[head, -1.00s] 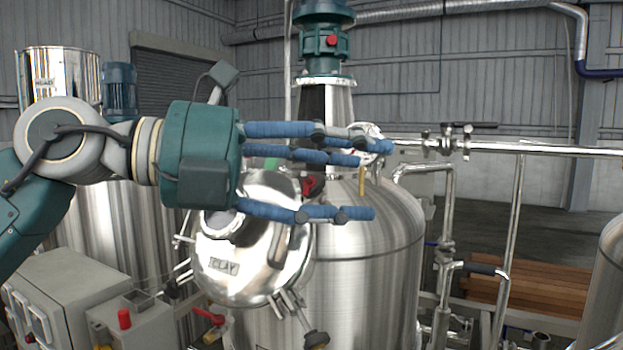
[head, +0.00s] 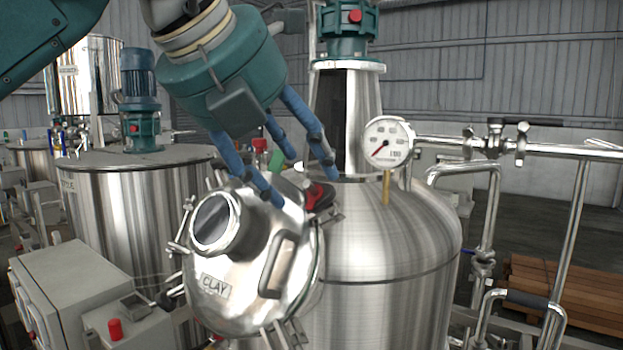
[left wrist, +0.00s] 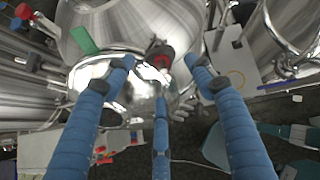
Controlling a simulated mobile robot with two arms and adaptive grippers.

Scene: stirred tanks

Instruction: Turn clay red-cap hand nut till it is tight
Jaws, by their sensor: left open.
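The clay hand nut with its red cap (head: 318,195) sits at the upper right rim of the round steel lid marked CLAY (head: 262,305). In the left wrist view the red-cap nut (left wrist: 160,54) shows near the picture's middle, between and beyond the fingertips. My left gripper (head: 298,180) points down over the lid's top edge, with its blue fingers spread and one finger just beside the nut. In the left wrist view the gripper (left wrist: 160,68) is open and holds nothing. Whether a finger touches the nut I cannot tell. My right gripper is not in view.
A pressure gauge (head: 389,143) stands on the clay tank (head: 390,240) right of the nut. The motor column (head: 346,110) rises close behind my fingers. A control box (head: 70,295) is at lower left. Pipes (head: 560,150) run along the right.

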